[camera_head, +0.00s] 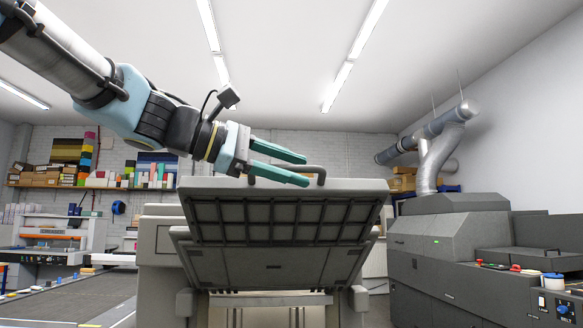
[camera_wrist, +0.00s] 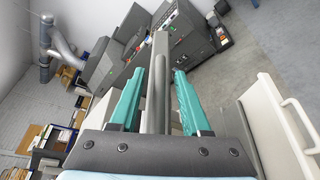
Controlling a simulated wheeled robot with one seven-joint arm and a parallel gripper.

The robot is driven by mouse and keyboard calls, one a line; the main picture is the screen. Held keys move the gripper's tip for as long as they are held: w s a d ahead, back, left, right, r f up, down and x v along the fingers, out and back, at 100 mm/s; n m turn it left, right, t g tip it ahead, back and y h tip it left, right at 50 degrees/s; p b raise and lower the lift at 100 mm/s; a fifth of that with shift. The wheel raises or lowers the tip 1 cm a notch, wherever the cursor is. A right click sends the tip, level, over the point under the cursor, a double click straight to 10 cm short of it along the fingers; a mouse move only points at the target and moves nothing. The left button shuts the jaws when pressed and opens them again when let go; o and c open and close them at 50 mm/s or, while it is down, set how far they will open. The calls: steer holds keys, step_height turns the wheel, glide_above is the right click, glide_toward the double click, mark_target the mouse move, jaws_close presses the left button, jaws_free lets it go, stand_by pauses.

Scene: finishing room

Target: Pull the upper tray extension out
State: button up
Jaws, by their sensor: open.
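The upper tray extension (camera_head: 285,222) is a grey panel with a gridded underside, tilted at the top of the machine in the head view. A bar handle (camera_head: 313,168) stands on its top edge. My gripper (camera_head: 307,171) comes in from the left at that handle, its two teal fingers open. In the wrist view a grey bar (camera_wrist: 158,85), apparently the handle, runs between the open fingers of my gripper (camera_wrist: 165,72). I see no clear contact. The near finger hides part of the handle in the head view.
A lower grey panel (camera_head: 272,267) sits under the tray. A dark grey machine (camera_head: 450,250) stands to the right, and a long table (camera_head: 60,300) lies at the left. In the wrist view a white panel with a handle (camera_wrist: 270,125) is at the right, beside open floor.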

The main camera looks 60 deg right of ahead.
steer(key=b+v, duration=0.3)
steer(key=v, duration=0.7)
steer(key=shift+w+a, duration=0.2)
steer(key=shift+a, duration=0.15)
steer(key=shift+r, duration=0.15)
